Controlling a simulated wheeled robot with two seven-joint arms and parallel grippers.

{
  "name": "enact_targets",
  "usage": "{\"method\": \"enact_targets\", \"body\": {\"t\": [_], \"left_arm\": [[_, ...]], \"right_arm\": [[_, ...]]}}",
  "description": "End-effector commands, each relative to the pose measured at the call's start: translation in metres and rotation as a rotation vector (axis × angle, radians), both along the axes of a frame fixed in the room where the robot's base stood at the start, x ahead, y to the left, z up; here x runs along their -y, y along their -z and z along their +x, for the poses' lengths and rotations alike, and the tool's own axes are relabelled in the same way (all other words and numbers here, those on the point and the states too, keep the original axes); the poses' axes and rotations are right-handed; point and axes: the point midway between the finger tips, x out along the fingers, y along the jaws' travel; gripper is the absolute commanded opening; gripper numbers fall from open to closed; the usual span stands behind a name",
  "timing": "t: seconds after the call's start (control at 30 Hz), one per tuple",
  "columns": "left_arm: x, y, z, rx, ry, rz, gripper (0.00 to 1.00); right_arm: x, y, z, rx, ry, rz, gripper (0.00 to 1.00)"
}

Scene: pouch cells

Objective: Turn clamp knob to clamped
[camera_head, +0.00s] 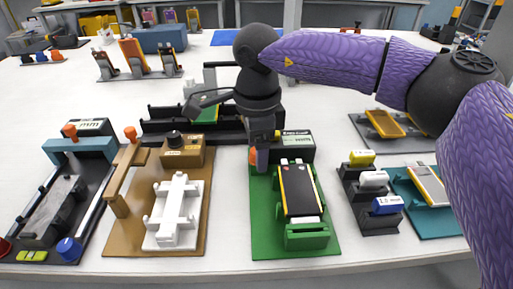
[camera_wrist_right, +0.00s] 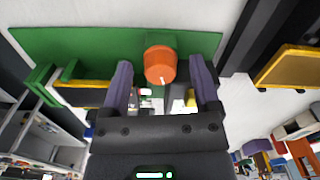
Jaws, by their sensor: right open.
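The green fixture board (camera_head: 262,225) lies near the table's front edge. A dark pouch cell (camera_head: 299,190) with orange and yellow edges rests in its green holder. The orange clamp knob (camera_head: 252,157) stands at the board's back left, partly hidden by my right gripper (camera_head: 261,160). The right wrist view shows the orange knob (camera_wrist_right: 160,62) with a white mark on its face. The right gripper (camera_wrist_right: 160,72) is open, with one purple finger on each side of the knob and visible gaps between. My left gripper is not in view.
A brown fixture (camera_head: 200,215) with a white cradle stands left of the green board. A black fixture (camera_head: 92,215) is further left. A rack of small coloured blocks (camera_head: 378,222) stands to the right. A small labelled box (camera_head: 297,150) sits close behind the cell.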

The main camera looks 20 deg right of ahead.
Motion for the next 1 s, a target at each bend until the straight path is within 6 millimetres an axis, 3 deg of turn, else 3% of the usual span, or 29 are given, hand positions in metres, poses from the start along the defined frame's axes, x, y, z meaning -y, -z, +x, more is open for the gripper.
{"method": "enact_targets", "body": {"t": [0.07,0.43,0.57,0.8,1.0], "left_arm": [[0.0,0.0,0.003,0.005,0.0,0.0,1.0],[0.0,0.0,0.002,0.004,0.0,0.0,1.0],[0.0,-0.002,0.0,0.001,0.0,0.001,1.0],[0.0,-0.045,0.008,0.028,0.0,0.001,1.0],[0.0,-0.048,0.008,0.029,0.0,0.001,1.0]], "right_arm": [[0.0,-0.001,0.0,0.0,0.0,0.0,0.77],[0.0,-0.001,0.0,0.0,0.0,0.0,0.0],[0.0,-0.002,0.0,0.0,0.005,0.0,0.0],[-0.001,-0.009,-0.001,-0.003,0.217,0.001,0.0],[0.0,-0.001,0.0,-0.002,0.291,0.0,0.0]]}}
